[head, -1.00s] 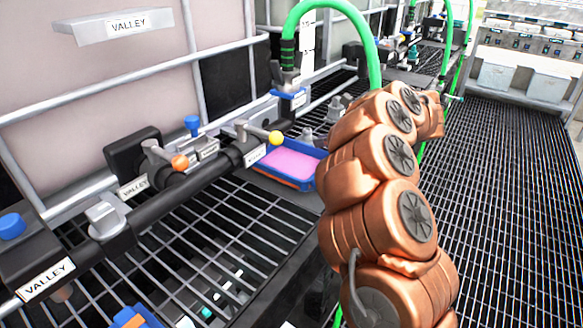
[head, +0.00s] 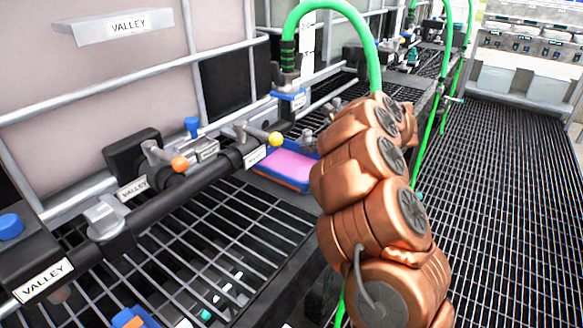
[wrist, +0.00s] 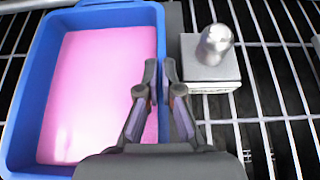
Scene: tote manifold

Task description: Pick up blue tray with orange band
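The blue tray (head: 275,176) stands behind the black pipe in the head view, with an orange band low on its outer side and pink contents. My arm hides its right end. In the wrist view the tray (wrist: 35,75) fills the left side. My gripper (wrist: 160,75) has its fingers close together on either side of the tray's right wall and appears shut on it. The gripper is hidden behind my arm in the head view. I cannot tell whether the tray is clear of its support.
A silver knob on a square block (wrist: 210,70) stands just right of the gripper over metal grating. The black pipe with a yellow-ended valve handle (head: 276,139) runs beside the tray. A green hose (head: 372,60) arches behind it. Open floor grating (head: 500,200) lies at right.

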